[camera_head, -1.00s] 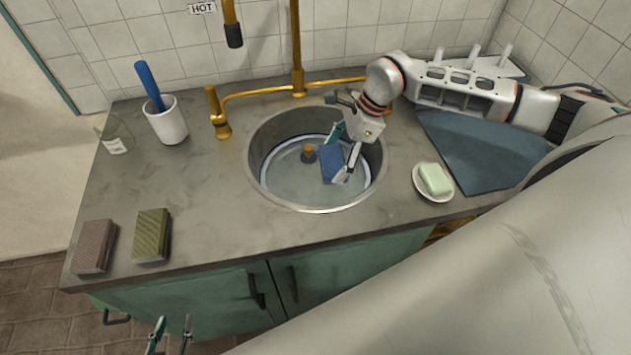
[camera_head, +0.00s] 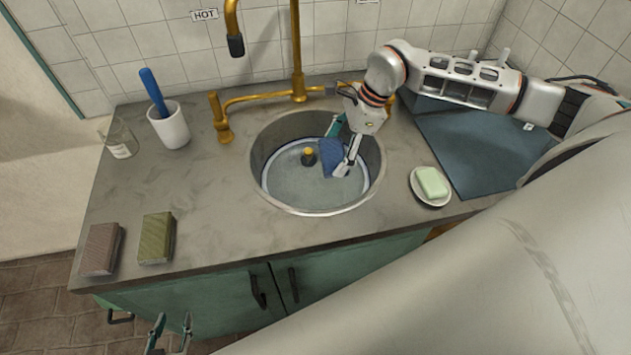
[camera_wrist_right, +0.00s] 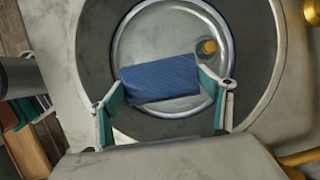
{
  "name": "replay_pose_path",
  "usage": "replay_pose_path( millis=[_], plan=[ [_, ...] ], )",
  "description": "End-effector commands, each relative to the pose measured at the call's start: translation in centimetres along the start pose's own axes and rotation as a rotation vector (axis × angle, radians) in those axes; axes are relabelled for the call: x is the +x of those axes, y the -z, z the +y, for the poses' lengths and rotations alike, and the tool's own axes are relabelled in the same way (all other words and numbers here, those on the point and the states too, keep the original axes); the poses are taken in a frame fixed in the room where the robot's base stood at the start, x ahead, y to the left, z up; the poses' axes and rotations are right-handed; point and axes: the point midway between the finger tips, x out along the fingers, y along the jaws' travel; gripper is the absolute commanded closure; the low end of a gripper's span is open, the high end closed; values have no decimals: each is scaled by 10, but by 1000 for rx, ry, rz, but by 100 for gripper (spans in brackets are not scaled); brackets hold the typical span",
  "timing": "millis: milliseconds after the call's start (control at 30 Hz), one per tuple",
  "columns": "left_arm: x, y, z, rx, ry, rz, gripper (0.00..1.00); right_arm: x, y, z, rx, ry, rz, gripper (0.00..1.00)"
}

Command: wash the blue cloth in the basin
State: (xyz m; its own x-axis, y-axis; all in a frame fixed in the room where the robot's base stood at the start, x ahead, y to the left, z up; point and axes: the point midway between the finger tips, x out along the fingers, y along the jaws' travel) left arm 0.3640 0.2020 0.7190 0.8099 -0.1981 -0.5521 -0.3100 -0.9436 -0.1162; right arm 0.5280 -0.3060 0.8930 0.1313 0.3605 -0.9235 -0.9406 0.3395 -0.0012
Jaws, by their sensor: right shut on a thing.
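The blue cloth (camera_head: 331,158) is a small folded block held inside the round metal basin (camera_head: 270,190). My right gripper (camera_head: 345,158) reaches down into the basin and is shut on the cloth. In the right wrist view the cloth (camera_wrist_right: 160,80) sits between the teal-padded fingers of the right gripper (camera_wrist_right: 165,108), above the basin floor (camera_wrist_right: 150,40). I cannot tell whether the cloth touches the water. My left gripper (camera_head: 169,335) shows its two fingertips apart at the bottom edge, in front of the cabinet, with nothing between them.
A brass faucet (camera_head: 297,60) with a cross pipe stands behind the basin. A soap dish (camera_head: 430,200) with green soap (camera_head: 432,182) and a dark blue mat (camera_head: 470,150) lie right. A white cup (camera_head: 170,128), a glass jar (camera_head: 120,142), a brown block (camera_head: 101,250) and an olive block (camera_head: 156,238) stand left.

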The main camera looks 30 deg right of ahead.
Motion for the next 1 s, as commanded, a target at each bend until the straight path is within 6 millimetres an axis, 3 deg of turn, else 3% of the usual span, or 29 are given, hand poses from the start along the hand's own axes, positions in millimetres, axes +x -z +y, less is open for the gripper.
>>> replay_pose_path(
  millis=[700, 1000],
  plan=[
    [-3, 0, 0, 0, -2, -10, 66, -60, -25, 0, 0, 1, 0, 38],
    [-3, 2, 0, 0, -1, -6, 66, -72, -30, 0, 0, 0, 1, 38]
  ],
)
